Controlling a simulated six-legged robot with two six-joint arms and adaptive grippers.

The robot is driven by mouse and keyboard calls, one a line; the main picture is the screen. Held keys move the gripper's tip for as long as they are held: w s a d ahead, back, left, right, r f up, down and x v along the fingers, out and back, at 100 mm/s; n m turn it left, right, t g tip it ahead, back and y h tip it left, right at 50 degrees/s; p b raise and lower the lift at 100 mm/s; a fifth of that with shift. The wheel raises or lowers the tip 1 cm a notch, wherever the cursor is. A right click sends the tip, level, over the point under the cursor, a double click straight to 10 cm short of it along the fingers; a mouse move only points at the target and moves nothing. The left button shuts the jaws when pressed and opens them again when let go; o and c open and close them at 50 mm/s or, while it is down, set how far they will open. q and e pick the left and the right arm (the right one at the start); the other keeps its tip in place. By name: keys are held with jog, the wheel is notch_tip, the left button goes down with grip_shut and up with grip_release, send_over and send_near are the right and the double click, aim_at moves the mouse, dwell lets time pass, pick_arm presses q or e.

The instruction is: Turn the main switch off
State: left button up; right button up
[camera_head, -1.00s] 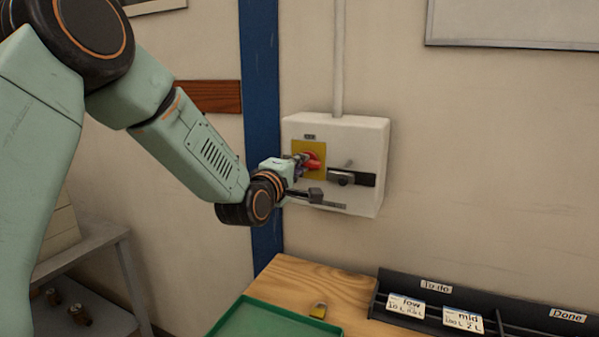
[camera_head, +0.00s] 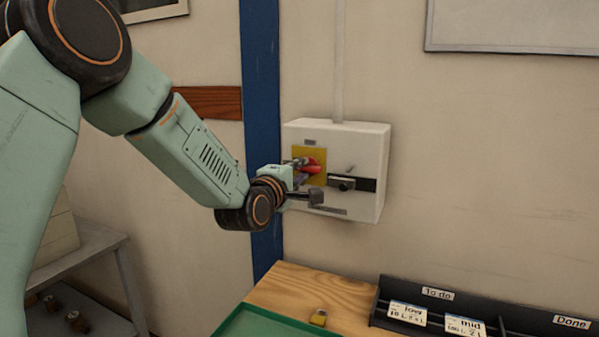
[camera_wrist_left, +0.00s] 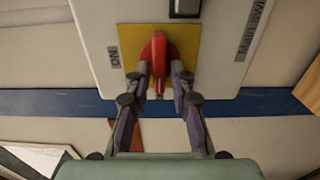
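The main switch is a red rotary handle (camera_head: 313,168) on a yellow plate (camera_head: 303,153), on the front of a white wall box (camera_head: 360,147). In the left wrist view the red handle (camera_wrist_left: 158,52) points along the picture's vertical, with an "ON" label on the left and a "MAIN SWITCH" label on the right. My left gripper (camera_head: 304,178) is at the handle. In the wrist view its fingers (camera_wrist_left: 160,72) stand on either side of the handle's lower end, with what look like narrow gaps. Contact cannot be told. My right gripper is not in view.
A black slot with a grey latch (camera_head: 343,184) is right of the switch. Below are a wooden bench (camera_head: 290,287), a green tray (camera_head: 262,325), a small yellow-brown item (camera_head: 319,317) and a black labelled rack (camera_head: 385,290). A grey shelf (camera_head: 105,245) stands left.

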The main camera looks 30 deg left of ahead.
pick_arm(q)
jog(key=shift+o, duration=0.9)
jog(key=s, duration=1.2)
jog(key=shift+d, duration=0.4)
